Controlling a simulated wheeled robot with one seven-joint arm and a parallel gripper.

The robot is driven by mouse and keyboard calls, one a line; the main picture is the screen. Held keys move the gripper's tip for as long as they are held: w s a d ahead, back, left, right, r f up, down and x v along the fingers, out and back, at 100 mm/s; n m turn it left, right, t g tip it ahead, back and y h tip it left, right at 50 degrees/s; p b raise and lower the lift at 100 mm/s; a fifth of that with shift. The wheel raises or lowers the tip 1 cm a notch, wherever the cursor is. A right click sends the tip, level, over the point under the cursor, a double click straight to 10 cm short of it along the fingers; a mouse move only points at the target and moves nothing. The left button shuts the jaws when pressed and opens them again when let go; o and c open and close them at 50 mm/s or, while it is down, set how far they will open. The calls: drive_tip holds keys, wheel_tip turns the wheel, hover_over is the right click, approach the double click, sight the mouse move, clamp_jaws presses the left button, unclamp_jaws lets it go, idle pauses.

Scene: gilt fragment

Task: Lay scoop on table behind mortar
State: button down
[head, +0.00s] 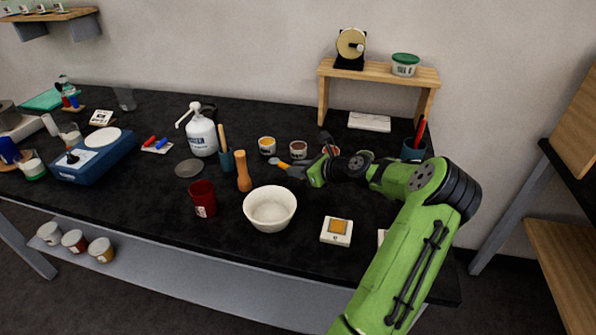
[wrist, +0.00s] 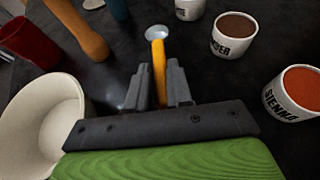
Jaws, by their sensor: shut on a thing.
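The scoop has an orange handle (wrist: 158,70) and a small round metal bowl (wrist: 156,33). My gripper (wrist: 160,88) is shut on the scoop's handle, with the bowl pointing away from me. In the head view the scoop (head: 277,162) points left out of my gripper (head: 298,171). It is behind the mortar and slightly to its right; whether it touches the table is hard to tell. The mortar, a cream-white bowl (head: 270,209), stands upright on the black table (head: 150,215). It also shows at the left of the wrist view (wrist: 40,120).
A wooden pestle (head: 243,171) stands left of the scoop. Pigment tubs, yellow (head: 267,146), brown (head: 298,150) and red-orange (wrist: 296,92), stand behind and to the right. A red cup (head: 203,199) is left of the mortar. Table between mortar and tubs is bare.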

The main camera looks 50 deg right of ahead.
drive_tip(key=shift+f+b, duration=0.5)
drive_tip(key=shift+f, duration=0.2)
drive_tip(key=shift+f, duration=0.5)
drive_tip(key=c, duration=0.9)
unclamp_jaws()
drive_tip(key=shift+c, duration=0.2)
drive_tip(key=p+v, duration=0.5)
drive_tip(key=v, duration=1)
drive_tip(key=shift+s+r, duration=0.15)
drive_tip(key=shift+s, duration=0.2)
